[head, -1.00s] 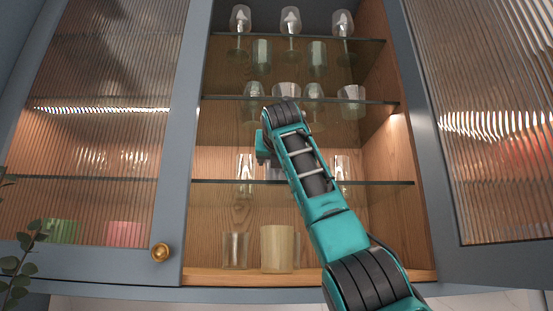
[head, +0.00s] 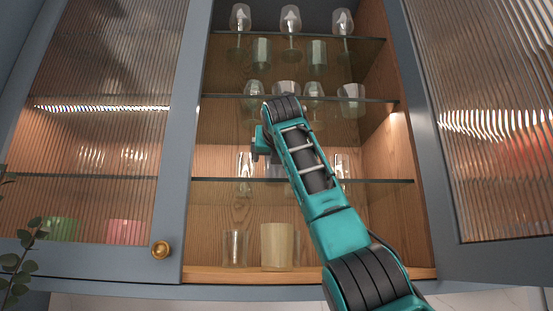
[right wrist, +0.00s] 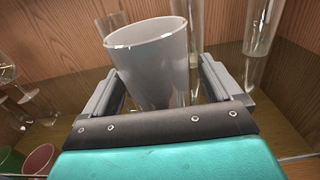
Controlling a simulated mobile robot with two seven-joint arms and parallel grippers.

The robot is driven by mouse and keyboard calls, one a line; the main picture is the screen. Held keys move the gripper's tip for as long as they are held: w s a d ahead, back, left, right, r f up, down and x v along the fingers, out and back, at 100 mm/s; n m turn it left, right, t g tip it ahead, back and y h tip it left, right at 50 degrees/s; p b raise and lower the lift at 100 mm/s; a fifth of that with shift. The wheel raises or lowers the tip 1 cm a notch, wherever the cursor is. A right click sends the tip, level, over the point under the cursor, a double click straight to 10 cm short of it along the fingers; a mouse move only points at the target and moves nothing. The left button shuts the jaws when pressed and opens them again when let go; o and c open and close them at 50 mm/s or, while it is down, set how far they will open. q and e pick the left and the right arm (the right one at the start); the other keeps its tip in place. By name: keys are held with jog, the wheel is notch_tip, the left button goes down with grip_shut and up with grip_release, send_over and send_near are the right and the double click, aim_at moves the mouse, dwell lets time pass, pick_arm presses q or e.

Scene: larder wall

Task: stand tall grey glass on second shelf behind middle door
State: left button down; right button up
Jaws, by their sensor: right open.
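The tall grey glass (right wrist: 158,62) is in the right wrist view, mouth up, between the two fingers of my right gripper (right wrist: 160,82). The fingers are open, one on each side of it, and its foot is hidden behind the gripper body. In the head view my right gripper (head: 262,146) is inside the middle bay, just above the lowest glass shelf (head: 215,181), the one above the cabinet floor. A greyish part of the glass (head: 275,171) shows beside my arm there. The middle door (head: 490,120) stands open at the right. My left gripper is out of view.
Clear glasses stand on the same shelf on both sides, one at the left (head: 245,172) and one at the right (head: 342,168). A clear tumbler (head: 234,247) and a cream tumbler (head: 277,246) stand on the cabinet floor. More glassware fills the upper shelves. The left door (head: 95,130) is shut.

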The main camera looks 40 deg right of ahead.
jog(key=b+v, duration=0.3)
jog(key=v, duration=0.8)
jog(key=shift+s, duration=0.1)
